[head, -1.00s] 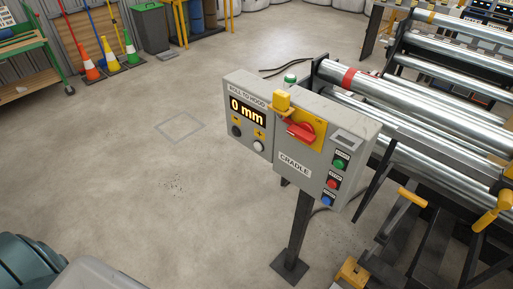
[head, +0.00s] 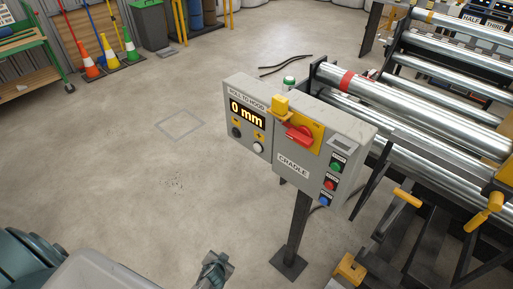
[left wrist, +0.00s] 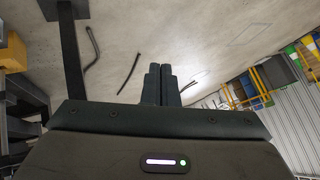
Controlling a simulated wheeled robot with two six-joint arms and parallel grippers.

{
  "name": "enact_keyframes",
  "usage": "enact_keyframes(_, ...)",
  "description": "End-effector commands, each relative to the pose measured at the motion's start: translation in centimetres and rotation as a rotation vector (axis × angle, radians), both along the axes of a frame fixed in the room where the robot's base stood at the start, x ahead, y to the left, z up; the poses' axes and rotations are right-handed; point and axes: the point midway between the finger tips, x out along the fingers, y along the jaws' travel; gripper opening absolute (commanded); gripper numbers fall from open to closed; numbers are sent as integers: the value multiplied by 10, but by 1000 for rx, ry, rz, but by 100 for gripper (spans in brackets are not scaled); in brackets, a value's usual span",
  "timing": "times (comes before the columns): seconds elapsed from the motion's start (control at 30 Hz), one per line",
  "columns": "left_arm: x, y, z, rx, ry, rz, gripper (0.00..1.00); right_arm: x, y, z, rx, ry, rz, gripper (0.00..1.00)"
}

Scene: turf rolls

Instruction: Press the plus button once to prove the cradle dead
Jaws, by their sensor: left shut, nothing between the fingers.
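The grey control box (head: 300,140) stands on a dark post, its display (head: 247,114) reading "0 mm". Below the display are a black button (head: 236,132) on the left and a white button (head: 258,148) under a yellow plus tag (head: 258,135). A red rotary handle (head: 299,135) sits on a yellow plate beside a yellow block (head: 281,105). My left gripper (head: 217,262) is low in the head view, below and left of the box, apart from it. Its fingers (left wrist: 160,82) are shut and empty in the left wrist view. My right gripper is not in view.
Green, red and blue buttons (head: 331,184) line the box's right side. The roller frame (head: 420,100) with steel rollers stands close behind and right. A dark post (left wrist: 70,55) shows in the left wrist view. Floor left of the box is clear.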

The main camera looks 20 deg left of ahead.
Motion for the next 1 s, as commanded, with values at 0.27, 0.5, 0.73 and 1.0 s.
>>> enact_keyframes(0.27,86,2,114,111,-221,-5,0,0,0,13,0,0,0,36)
enact_keyframes(0.5,138,7,220,212,-414,14,0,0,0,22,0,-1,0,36)
enact_keyframes(0.73,164,11,302,283,-559,42,0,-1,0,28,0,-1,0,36)
enact_keyframes(1.0,171,13,335,313,-620,56,0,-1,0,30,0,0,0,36)
